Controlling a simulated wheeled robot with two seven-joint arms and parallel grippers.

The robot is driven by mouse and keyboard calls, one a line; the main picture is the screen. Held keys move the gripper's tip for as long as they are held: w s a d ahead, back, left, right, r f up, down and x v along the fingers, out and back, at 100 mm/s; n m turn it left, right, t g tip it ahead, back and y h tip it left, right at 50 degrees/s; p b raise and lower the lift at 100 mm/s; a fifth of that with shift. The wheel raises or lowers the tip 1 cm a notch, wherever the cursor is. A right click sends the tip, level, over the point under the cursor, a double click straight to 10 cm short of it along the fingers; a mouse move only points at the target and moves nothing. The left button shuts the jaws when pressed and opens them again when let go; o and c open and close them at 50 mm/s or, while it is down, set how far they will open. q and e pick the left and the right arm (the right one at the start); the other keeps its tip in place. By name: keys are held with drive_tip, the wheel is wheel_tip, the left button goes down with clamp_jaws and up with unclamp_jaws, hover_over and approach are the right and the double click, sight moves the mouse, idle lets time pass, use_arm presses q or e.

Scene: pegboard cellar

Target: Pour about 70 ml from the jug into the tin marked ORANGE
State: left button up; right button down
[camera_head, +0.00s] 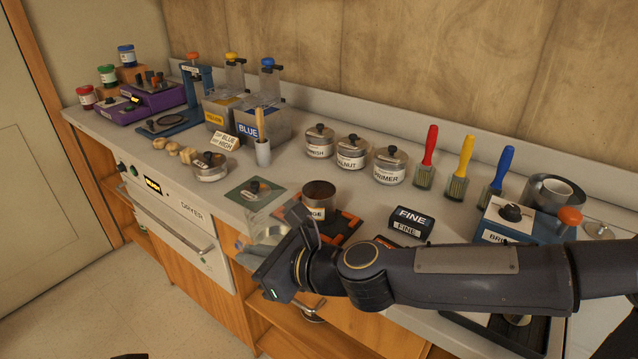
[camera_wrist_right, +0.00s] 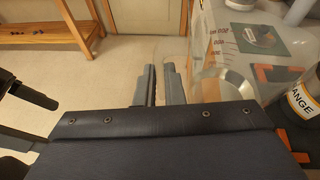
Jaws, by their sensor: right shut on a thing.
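The clear jug (camera_head: 262,217) is in my right gripper (camera_head: 287,228), held up at the counter's front edge, left of the tin. Its printed marks show in the right wrist view (camera_wrist_right: 218,50); I cannot tell its liquid level or exact tilt. In that view the right gripper's fingers (camera_wrist_right: 162,86) are close together, and their grip on the jug is partly hidden. The open tin marked ORANGE (camera_head: 319,193) stands upright on an orange-and-black mat (camera_head: 345,229); its label also shows in the wrist view (camera_wrist_right: 299,98). My left gripper (camera_wrist_right: 42,120) shows there at the left, fingers apart and empty.
A green mat (camera_head: 245,196) lies behind the jug. Lidded tins (camera_head: 351,153) stand behind the ORANGE tin. A FINE block (camera_head: 411,221) and several upright brushes (camera_head: 461,168) are to the right. My right forearm crosses over the counter's front right.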

sight(248, 219)
drive_tip(key=shift+r, duration=0.1)
drive_tip(key=p, duration=0.1)
drive_tip(key=r, duration=0.1)
drive_tip(key=r+m+p, duration=0.1)
drive_tip(key=shift+w+d+g+p, duration=0.3)
drive_tip(key=shift+w, duration=0.1)
drive_tip(key=w+r+m+p, duration=0.1)
drive_tip(key=d+r+m+y+p, duration=0.1)
drive_tip(key=p, duration=0.1)
drive_tip(key=w+g+p, duration=0.1)
drive_tip(key=p, duration=0.1)
drive_tip(key=shift+w+d+r+m, duration=0.3)
drive_tip(key=shift+d+r+m, duration=0.05)
drive_tip(key=shift+r+m, duration=0.05)
drive_tip(key=w+d+r+m+g+y+p, duration=0.1)
drive_tip(key=w+d+r+m+y+p, duration=0.1)
drive_tip(key=w+r+m+p, duration=0.2)
drive_tip(key=p, duration=0.3)
drive_tip(key=shift+w+d+r+g, duration=0.15)
drive_tip(key=shift+w+d+g, duration=0.05)
drive_tip(key=shift+d+g, duration=0.1)
drive_tip(key=shift+w+d+r+m+y+p, duration=0.3)
drive_tip(key=shift+w+r+m+y+p, duration=0.2)
drive_tip(key=shift+r+m+p, duration=0.25)
drive_tip(key=shift+w+d+m, duration=0.15)
drive_tip(key=shift+w+m, duration=0.1)
